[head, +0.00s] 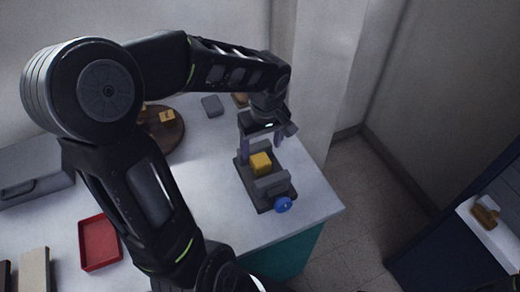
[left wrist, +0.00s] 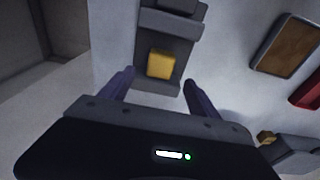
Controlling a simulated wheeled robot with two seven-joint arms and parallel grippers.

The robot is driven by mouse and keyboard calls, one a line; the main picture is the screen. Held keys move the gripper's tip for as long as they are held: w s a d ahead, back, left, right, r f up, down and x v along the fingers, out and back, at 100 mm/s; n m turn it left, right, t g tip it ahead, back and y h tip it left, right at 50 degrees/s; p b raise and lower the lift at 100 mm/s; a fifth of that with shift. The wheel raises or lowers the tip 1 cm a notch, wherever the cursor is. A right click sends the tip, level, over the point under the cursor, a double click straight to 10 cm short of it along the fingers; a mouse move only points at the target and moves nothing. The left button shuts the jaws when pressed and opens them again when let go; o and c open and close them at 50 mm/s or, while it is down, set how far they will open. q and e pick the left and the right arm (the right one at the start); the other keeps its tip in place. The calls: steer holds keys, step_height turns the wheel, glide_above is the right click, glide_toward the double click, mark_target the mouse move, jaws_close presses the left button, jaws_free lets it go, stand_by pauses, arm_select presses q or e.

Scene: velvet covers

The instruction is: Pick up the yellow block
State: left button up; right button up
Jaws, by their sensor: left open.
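The yellow block (head: 261,163) sits in a dark grey vise-like fixture (head: 283,190) with a blue knob, near the right end of the white table. In the left wrist view the yellow block (left wrist: 160,64) lies ahead of the fingers, roughly centred between them, on the grey fixture (left wrist: 168,25). My left gripper (head: 261,146) is open and empty, pointing down just above and behind the block in the head view. Its fingers (left wrist: 158,84) are spread wider than the block and appear apart from it. My right gripper is not in view.
A round brown board (head: 172,137) with small yellowish pieces, a small grey block (head: 212,106), a red tray (head: 100,243) and a grey box (head: 35,172) are also on the table (head: 205,185). The table's right edge is close to the fixture. A wall stands behind.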

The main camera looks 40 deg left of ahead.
mark_target(260, 160)
arm_select(q)
steer(key=shift+a, duration=0.1)
steer(key=shift+f, duration=1.25)
steer(key=shift+f, duration=0.1)
steer(key=f, duration=0.1)
steer(key=f+p, duration=0.1)
steer(key=f, duration=0.3)
steer(key=shift+w+a, duration=0.15)
steer(key=shift+a, duration=0.1)
steer(key=shift+c, duration=0.5)
steer(key=c, duration=1.4)
